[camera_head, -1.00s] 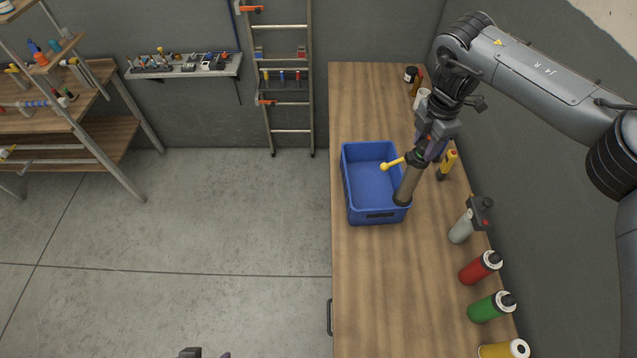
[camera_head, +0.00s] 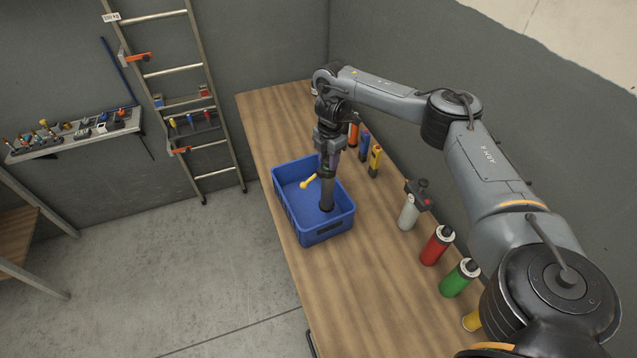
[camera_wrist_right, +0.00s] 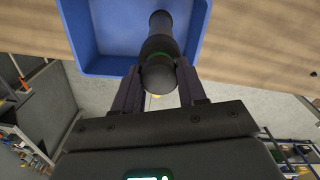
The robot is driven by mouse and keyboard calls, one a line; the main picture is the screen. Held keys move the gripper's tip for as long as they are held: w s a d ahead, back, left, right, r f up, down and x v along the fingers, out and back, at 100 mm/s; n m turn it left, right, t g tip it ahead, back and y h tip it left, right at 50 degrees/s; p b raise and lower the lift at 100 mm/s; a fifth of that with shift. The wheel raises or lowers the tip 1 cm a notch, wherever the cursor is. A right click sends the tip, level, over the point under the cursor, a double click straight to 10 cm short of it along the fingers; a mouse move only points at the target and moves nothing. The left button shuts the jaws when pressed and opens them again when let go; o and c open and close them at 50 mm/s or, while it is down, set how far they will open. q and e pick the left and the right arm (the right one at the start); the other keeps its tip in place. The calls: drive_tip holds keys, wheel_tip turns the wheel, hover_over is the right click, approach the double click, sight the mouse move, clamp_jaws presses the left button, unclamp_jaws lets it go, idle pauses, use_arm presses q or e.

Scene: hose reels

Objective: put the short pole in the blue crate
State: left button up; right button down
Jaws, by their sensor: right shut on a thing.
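The short pole (camera_head: 327,190) is a dark grey-brown cylinder with black ends. A yellow knobbed lever (camera_head: 309,181) seems to stick out of its upper part. My right gripper (camera_head: 329,157) is shut on the pole's upper end and holds it roughly upright over the blue crate (camera_head: 325,235). The pole's lower end appears within the crate's outline; whether it touches the floor I cannot tell. In the right wrist view the pole (camera_wrist_right: 159,45), with a green ring, runs from between the fingers across the crate (camera_wrist_right: 77,30). My left gripper is not in view.
The crate stands on a wooden workbench (camera_head: 290,268). Along the wall side are yellow (camera_head: 375,162) and blue (camera_head: 364,146) tools, a grey spray bottle (camera_head: 408,212), and red (camera_head: 437,246) and green (camera_head: 459,278) canisters. A ladder (camera_head: 175,70) leans on the wall behind.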

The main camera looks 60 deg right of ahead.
sight(328, 171)
drive_tip(key=shift+f, duration=2.9)
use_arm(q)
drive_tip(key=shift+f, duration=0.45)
use_arm(e)
drive_tip(key=c, duration=0.6)
unclamp_jaws()
